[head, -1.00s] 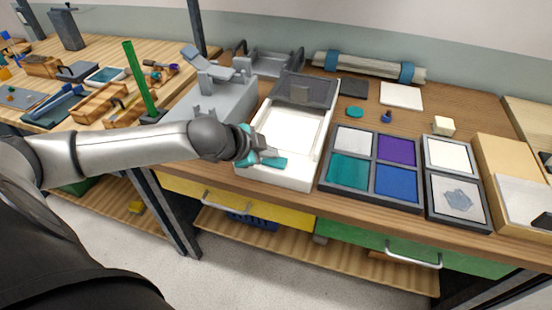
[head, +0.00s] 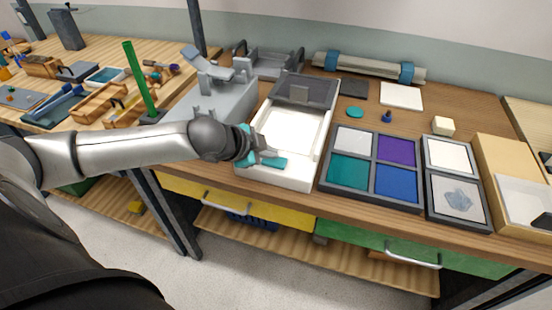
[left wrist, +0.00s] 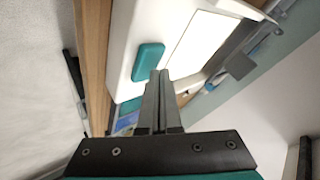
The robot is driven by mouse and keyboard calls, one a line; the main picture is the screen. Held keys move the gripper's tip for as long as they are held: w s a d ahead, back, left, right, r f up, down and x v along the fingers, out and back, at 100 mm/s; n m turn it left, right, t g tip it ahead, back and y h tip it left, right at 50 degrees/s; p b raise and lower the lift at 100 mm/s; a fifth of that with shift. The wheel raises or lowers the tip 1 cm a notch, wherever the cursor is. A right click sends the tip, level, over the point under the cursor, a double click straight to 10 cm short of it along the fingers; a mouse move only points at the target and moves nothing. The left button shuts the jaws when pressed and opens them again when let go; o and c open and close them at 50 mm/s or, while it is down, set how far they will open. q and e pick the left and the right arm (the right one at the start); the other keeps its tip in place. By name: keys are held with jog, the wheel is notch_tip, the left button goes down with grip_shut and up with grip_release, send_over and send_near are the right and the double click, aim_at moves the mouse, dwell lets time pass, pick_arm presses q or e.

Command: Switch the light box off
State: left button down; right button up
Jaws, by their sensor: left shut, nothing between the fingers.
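The light box (head: 252,173) is a white tray-like box with a bright white panel (head: 290,128) and a dark grey part at its back. A teal rocker or button (head: 274,164) sits on its front rim; it also shows in the left wrist view (left wrist: 148,61). My left gripper (head: 272,155) is shut and empty, with its fingertips at the teal switch. In the left wrist view the closed fingers (left wrist: 160,76) end just beside the switch; I cannot tell whether they touch it. My right gripper is out of view.
Right of the light box stand a tray of coloured squares (head: 322,183) and a second tray with a grey crystal-like piece (head: 459,197). A grey device (head: 218,96) stands to the left. A teal disc (head: 355,112) and a small blue piece (head: 387,117) lie behind.

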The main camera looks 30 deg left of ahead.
aim_at(270, 163)
pick_arm(q)
jog(key=shift+f, duration=0.2)
dwell(0.4)
jog(key=shift+f, duration=0.3)
jog(key=shift+r+p, duration=0.1)
jog(key=shift+p, duration=0.2)
jog(key=shift+r+p, duration=0.35)
jog(key=shift+p, duration=0.35)
notch_tip(270, 163, up, 6)
jog(key=p, duration=0.7)
jog(key=shift+r, duration=0.1)
